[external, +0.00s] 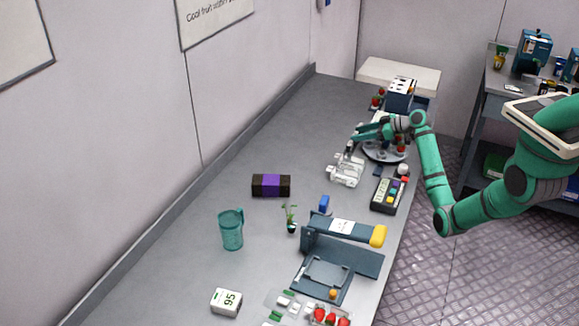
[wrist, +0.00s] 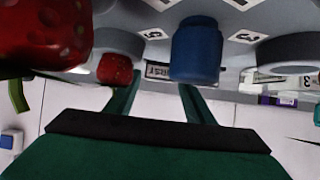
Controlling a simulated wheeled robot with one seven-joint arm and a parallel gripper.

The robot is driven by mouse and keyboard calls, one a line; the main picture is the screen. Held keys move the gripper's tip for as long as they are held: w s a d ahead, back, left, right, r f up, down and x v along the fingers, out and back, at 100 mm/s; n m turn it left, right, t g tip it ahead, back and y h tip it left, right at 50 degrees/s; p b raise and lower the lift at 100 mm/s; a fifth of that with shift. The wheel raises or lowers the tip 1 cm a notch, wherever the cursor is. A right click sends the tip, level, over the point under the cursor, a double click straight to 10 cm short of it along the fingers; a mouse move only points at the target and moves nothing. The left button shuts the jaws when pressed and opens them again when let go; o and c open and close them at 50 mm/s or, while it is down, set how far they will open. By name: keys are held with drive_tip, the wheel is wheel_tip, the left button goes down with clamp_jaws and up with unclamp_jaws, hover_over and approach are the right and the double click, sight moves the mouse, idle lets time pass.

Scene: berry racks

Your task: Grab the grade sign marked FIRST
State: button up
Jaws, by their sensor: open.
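My gripper (external: 358,131) is open over the round grey turntable (external: 372,153) at the far right part of the bench, its fingers pointing left. In the wrist view its two green fingers (wrist: 157,103) are apart, with nothing held. Between and beyond them is a small white sign (wrist: 158,71) with dark upside-down letters that seem to read FIRST. A blue container (wrist: 195,52) stands in front of its right part and hides some of it. I cannot make out the sign in the external view.
A red berry (wrist: 115,69) is beside the left finger, and a larger one (wrist: 45,35) is close to the camera. Numbered tags (wrist: 153,34) lie around. White stands (external: 345,170) and a keypad device (external: 388,194) are near the turntable.

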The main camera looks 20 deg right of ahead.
drive_tip(key=shift+x, duration=1.3)
drive_tip(key=c, duration=0.8)
drive_tip(key=shift+r, duration=0.1)
